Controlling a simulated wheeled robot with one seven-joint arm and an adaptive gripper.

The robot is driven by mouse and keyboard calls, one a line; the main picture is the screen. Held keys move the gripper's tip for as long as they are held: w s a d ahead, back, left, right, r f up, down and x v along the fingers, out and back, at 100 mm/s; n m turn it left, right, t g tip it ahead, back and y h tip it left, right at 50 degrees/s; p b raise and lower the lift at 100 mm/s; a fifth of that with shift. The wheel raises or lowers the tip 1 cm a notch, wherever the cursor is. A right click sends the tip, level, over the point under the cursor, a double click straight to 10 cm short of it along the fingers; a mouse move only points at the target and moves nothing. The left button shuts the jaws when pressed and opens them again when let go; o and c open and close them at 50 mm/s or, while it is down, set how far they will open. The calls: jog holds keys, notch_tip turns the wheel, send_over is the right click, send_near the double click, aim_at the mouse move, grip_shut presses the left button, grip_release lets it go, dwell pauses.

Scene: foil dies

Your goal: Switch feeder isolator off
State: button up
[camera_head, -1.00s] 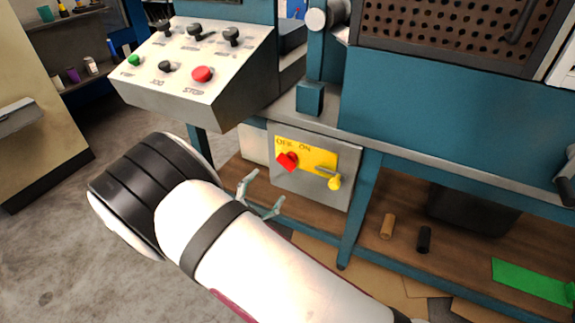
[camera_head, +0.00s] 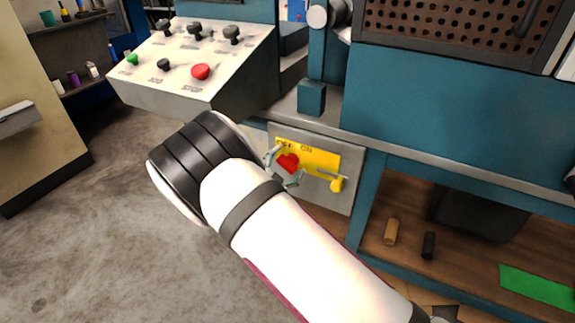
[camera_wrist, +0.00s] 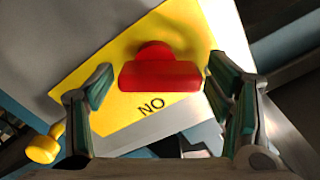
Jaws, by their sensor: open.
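The feeder isolator is a red handle (camera_head: 288,163) on a yellow plate (camera_head: 322,160) marked OFF and ON, on a grey box under the machine bench. In the wrist view the red handle (camera_wrist: 160,75) is a crossbar on a round hub, lying level across the picture. An upside-down ON label shows just below it. My gripper (camera_head: 289,163) is at the handle, open. In the wrist view its two fingers stand on either side of the bar, with a small gap at each end. In the head view the OFF label is partly covered by a finger.
A yellow knob (camera_head: 337,184) hangs at the plate's lower right; it also shows in the wrist view (camera_wrist: 42,149). A sloped control panel (camera_head: 165,92) with a red STOP button juts out at upper left. A blue bench leg (camera_head: 363,200) stands right of the box.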

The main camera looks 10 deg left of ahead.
jog(key=c, duration=1.2)
jog(key=shift+o, duration=0.2)
jog(key=shift+a+f+n+p, duration=0.15)
jog(key=shift+n+p, duration=0.35)
jog(key=shift+n, duration=2.8)
jog(key=o, duration=1.2)
jog(key=shift+c, duration=0.2)
jog(key=shift+a, duration=0.1)
